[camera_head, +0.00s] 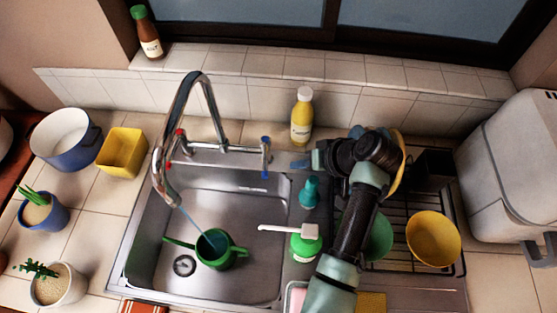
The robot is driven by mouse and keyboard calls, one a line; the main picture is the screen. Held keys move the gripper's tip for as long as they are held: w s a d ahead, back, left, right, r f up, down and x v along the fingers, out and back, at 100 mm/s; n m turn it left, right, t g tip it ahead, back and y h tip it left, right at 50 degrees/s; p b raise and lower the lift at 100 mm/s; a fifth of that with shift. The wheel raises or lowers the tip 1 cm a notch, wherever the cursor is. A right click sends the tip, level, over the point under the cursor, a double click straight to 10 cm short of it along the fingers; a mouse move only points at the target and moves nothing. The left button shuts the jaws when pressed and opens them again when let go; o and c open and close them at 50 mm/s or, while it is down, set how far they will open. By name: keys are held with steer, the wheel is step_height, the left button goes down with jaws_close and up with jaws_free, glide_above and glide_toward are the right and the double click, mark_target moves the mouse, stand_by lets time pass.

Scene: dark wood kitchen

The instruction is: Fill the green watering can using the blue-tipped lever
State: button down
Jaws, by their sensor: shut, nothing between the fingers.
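The green watering can (228,258) stands in the sink basin, below the faucet spout (168,196). A thin blue stream of water (197,227) runs from the spout down to the can's opening. The water level inside cannot be made out. The blue-tipped lever (265,158) is at the right end of the faucet's crossbar and points roughly up and down. A red-tipped lever (179,134) is at the left end. My gripper (297,163) is shut and empty, pointing left, a short way right of the blue-tipped lever and apart from it.
A yellow bottle (301,118) stands just behind my gripper. A teal bottle (309,193) and a green soap dispenser (305,246) stand right of the basin. A dish rack (408,262) with a yellow bowl (433,239) is at right. Pots and plants fill the left counter.

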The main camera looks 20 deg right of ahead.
mark_target(265, 157)
steer(key=shift+w+a+f+p, duration=0.3)
steer(key=shift+w+a+p, duration=0.05)
steer(key=shift+a, duration=0.4)
steer(key=shift+w+a+f+p, duration=0.3)
steer(key=shift+w+a+p, duration=0.1)
steer(key=shift+a, duration=0.35)
steer(key=shift+w+a+f+p, duration=0.3)
steer(key=shift+w+a+p, duration=0.05)
steer(key=shift+a, duration=0.4)
